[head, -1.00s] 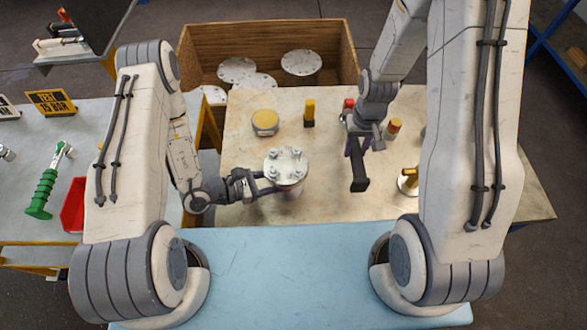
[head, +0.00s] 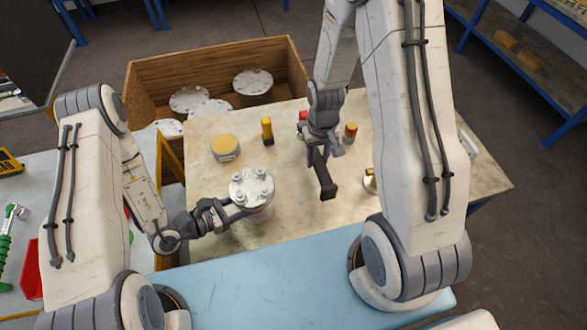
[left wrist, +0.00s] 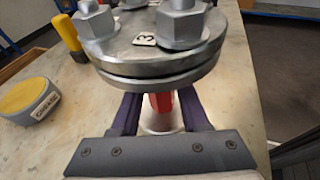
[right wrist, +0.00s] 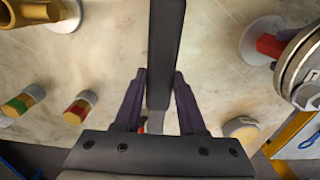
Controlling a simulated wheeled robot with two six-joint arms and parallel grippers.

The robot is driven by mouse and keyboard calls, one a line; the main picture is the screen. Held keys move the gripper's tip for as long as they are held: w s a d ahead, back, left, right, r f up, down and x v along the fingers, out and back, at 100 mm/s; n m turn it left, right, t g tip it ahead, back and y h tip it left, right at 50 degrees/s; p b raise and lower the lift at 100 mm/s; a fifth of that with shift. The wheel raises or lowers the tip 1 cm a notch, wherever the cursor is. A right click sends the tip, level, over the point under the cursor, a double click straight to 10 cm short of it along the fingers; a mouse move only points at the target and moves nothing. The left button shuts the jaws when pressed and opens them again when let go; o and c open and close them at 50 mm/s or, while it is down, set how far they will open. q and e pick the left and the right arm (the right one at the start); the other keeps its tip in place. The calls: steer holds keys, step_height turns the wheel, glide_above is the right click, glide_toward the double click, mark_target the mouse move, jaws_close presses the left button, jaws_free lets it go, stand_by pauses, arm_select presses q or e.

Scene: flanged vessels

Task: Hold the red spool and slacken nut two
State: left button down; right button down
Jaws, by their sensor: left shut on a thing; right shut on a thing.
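The red spool (left wrist: 160,102) stands on the table under a round grey flange (head: 252,186) with several bolts and nuts. It also shows in the right wrist view (right wrist: 268,46). My left gripper (head: 240,213) is shut on the spool just below the flange, one purple finger on each side. A tag reading 3 (left wrist: 145,40) lies on the flange beside a large hex nut (left wrist: 181,24); I cannot tell which nut is two. My right gripper (right wrist: 160,90) is shut on a dark bar-shaped tool (head: 325,178), held to the right of the flange and apart from it.
A wooden crate (head: 290,65) with flanged discs is behind the table.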

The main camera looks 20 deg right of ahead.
steer(key=s+a+r+n, duration=0.1)
steer(key=a+r+n, duration=0.1)
steer(key=r+n, duration=0.7)
steer(key=s+a+r+n, duration=0.2)
steer(key=r+n, duration=0.4)
steer(key=n, duration=0.7)
steer(key=shift+d+f, duration=0.15)
steer(key=shift+f, duration=2.15)
steer(key=shift+f, duration=0.1)
steer(key=shift+f, duration=1.1)
steer(key=shift+w, duration=0.1)
